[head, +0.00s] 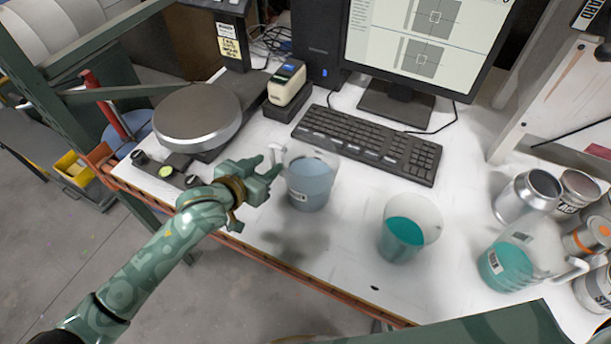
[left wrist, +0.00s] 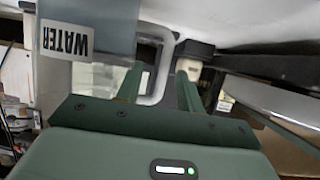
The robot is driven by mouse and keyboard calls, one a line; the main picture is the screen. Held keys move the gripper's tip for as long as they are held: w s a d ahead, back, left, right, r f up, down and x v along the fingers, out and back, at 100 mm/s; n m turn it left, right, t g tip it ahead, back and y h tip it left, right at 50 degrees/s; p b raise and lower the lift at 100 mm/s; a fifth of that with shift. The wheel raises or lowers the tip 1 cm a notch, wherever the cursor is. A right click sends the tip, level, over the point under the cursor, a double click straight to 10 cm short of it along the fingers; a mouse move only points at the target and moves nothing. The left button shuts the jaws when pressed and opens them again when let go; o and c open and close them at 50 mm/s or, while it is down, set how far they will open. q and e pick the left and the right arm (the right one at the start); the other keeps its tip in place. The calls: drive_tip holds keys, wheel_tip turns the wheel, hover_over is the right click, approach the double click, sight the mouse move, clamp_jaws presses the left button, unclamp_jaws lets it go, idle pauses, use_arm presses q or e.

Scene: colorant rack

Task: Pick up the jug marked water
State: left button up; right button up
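My right gripper is not in view.
A teal-filled cup (head: 405,238) and a teal-filled jug (head: 508,265) stand to the right. Several cans (head: 528,195) are at the right edge. A keyboard (head: 368,143) lies behind the water jug. A scale with a round plate (head: 198,115) is at back left.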

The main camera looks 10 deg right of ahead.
sight(271, 162)
use_arm(q)
drive_tip(key=x, duration=0.1)
drive_tip(key=b+x, duration=0.1)
drive_tip(key=x, duration=0.2)
drive_tip(key=shift+w+a+f, duration=0.15)
drive_tip(key=shift+w+f, duration=0.2)
drive_tip(key=shift+f, duration=0.15)
drive_tip(key=shift+r, duration=0.1)
drive_tip(key=shift+s, duration=0.1)
clamp_jaws()
idle(0.6)
